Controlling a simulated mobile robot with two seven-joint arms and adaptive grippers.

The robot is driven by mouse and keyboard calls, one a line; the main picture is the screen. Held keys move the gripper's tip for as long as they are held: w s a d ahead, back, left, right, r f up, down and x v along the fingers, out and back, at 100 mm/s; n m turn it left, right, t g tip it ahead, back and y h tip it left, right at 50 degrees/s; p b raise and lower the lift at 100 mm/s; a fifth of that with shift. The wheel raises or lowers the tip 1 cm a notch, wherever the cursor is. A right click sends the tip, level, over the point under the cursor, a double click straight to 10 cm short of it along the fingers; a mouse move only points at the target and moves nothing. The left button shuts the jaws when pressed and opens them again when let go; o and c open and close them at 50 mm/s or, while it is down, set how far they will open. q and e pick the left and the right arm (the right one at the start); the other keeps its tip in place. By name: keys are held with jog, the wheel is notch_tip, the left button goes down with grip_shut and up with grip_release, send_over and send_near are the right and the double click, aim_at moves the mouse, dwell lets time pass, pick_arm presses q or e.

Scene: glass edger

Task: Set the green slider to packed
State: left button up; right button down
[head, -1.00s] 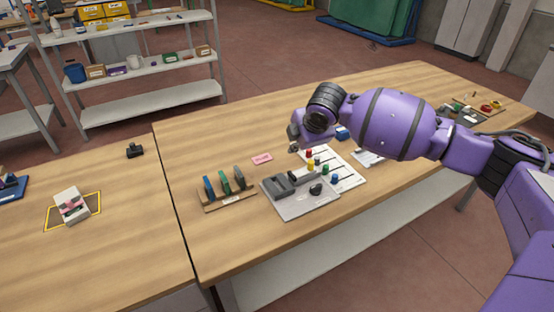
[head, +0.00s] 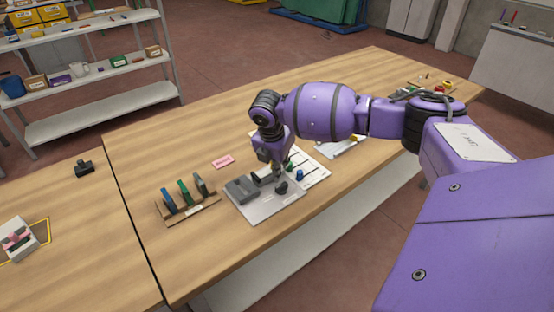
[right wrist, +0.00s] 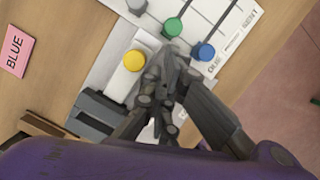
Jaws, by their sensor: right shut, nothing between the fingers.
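The green slider's round knob (right wrist: 172,27) shows on a white board (right wrist: 205,10) in the right wrist view, between the yellow knob (right wrist: 134,60) and the blue knob (right wrist: 204,51). Labels by the tracks include "DUE" and "SENT"; a middle one is too small to read. My right gripper (right wrist: 176,52) is shut and empty, its dark fingertips just beside the green knob; I cannot tell whether they touch. In the head view my right gripper (head: 277,174) hangs over the board and hides part of it. My left gripper is not in view.
A wooden rack (head: 190,210) holds several coloured pieces at the left. A pink card (head: 222,161) reads "BLUE" in the wrist view. The table's back left is clear.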

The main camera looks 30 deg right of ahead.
aim_at(291, 173)
jog(key=shift+d+f, duration=0.1)
jog(key=shift+f, duration=0.55)
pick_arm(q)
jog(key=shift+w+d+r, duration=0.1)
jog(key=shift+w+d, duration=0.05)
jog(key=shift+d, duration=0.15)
pick_arm(e)
jog(key=shift+w+f, duration=0.15)
jog(key=d, duration=0.4)
jog(key=shift+w+d, duration=0.15)
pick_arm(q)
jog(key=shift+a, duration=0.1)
